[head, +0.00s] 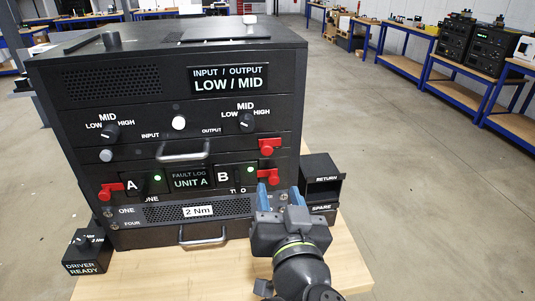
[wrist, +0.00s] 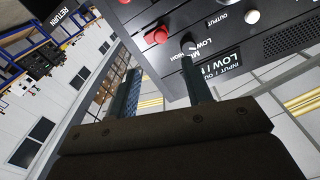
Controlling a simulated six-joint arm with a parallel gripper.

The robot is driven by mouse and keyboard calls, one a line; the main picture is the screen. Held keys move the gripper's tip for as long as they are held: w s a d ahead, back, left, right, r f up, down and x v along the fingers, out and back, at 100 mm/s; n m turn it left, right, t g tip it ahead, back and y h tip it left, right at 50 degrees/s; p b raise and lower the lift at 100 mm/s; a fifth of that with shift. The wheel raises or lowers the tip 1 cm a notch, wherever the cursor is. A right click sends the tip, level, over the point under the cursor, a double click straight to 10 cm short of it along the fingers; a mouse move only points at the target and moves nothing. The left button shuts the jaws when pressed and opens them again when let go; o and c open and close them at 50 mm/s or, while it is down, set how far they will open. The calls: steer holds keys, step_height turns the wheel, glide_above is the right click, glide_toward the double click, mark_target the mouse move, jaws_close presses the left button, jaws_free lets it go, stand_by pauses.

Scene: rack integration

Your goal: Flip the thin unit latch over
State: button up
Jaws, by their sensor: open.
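The black rack (head: 180,150) stands on a wooden bench, its front facing me. Red latches sit on its front: one at the upper right (head: 269,146), one right of panel B (head: 250,189) and one left of panel A (head: 110,191). I cannot tell which is the thin unit's latch. The thin perforated unit (head: 165,213) with the "2 Nm" label lies below the A and B panels. My gripper (head: 278,188) is open and empty before the rack's lower right. In the wrist view, a red latch (wrist: 156,35) shows beyond the spread fingers (wrist: 160,76), apart from them.
A black RETURN/SPARE box (head: 322,183) stands right of the rack, close to my gripper. A DRIVER READY box (head: 87,254) sits at the left front. Silver handles (head: 183,152) stick out from the rack. Bare bench (head: 150,275) lies in front.

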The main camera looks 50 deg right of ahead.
mark_target(267, 153)
steer(key=x, duration=1.3)
steer(key=shift+w+d+f, duration=0.1)
jaws_close()
